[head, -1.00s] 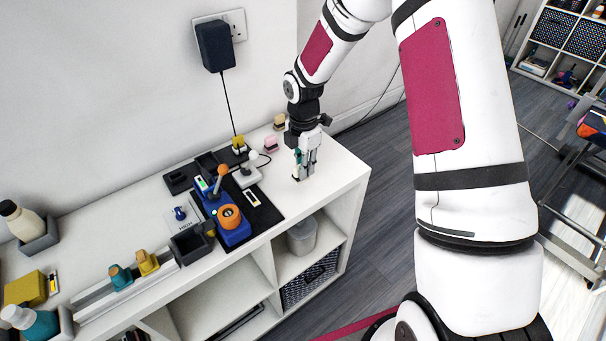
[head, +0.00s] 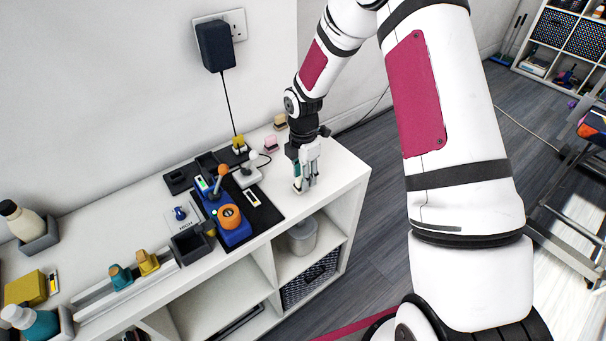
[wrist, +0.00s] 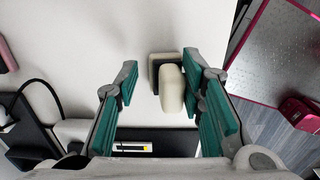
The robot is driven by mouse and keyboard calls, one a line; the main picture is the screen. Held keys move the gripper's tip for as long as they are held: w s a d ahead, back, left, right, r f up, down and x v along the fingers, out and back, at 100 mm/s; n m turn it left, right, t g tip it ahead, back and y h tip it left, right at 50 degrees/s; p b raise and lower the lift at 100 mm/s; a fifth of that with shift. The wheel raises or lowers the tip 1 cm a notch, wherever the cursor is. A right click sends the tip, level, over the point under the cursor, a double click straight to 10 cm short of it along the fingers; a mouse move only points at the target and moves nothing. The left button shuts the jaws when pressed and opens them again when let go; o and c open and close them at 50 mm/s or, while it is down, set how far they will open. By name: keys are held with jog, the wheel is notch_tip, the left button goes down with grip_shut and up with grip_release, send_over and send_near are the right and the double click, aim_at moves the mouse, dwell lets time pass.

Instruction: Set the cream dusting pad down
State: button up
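The cream dusting pad (wrist: 172,88) shows between my gripper's two fingers in the wrist view. It has a dark layer at its far side and lies nearer the right finger. A clear gap separates it from the left finger. My gripper (wrist: 165,95) is open, its teal-padded fingers spread wide. In the head view, my gripper (head: 305,184) points down at the right end of the white cabinet top (head: 335,172). The pad (head: 297,186) shows there as a small cream patch low beside the fingers. The fingers partly hide it, and its contact with the top is hard to see.
A pink pad (head: 271,145) and a tan pad (head: 280,122) stand behind my gripper near the wall. A black mat (head: 262,213) with a blue device (head: 232,228) lies to the left. The cabinet's right and front edges are close to my gripper.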

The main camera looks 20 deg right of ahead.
jog(key=s+r+m+h, duration=0.1)
jog(key=s+r+m, duration=0.2)
jog(key=r, duration=0.8)
jog(key=s+r+m, duration=0.2)
jog(key=s+r, duration=0.2)
jog(key=r, duration=0.7)
jog(key=s+r+m+t, duration=0.1)
jog(key=s+r+m, duration=0.2)
jog(key=s+m, duration=0.2)
jog(key=s+r+m+t, duration=0.1)
jog(key=s+r+m, duration=0.2)
jog(key=s, duration=0.9)
jog(key=s+r+m+t+y, duration=0.1)
jog(key=s+r+m, duration=0.2)
jog(key=s+m, duration=0.5)
jog(key=shift+s+a+r+m+t, duration=0.25)
jog(key=shift+a+r+m+t, duration=0.05)
jog(key=shift+a+r, duration=0.1)
jog(key=shift+s+r+t+p, duration=0.1)
jog(key=shift+r+t+p, duration=0.2)
jog(key=shift+r+p, duration=0.95)
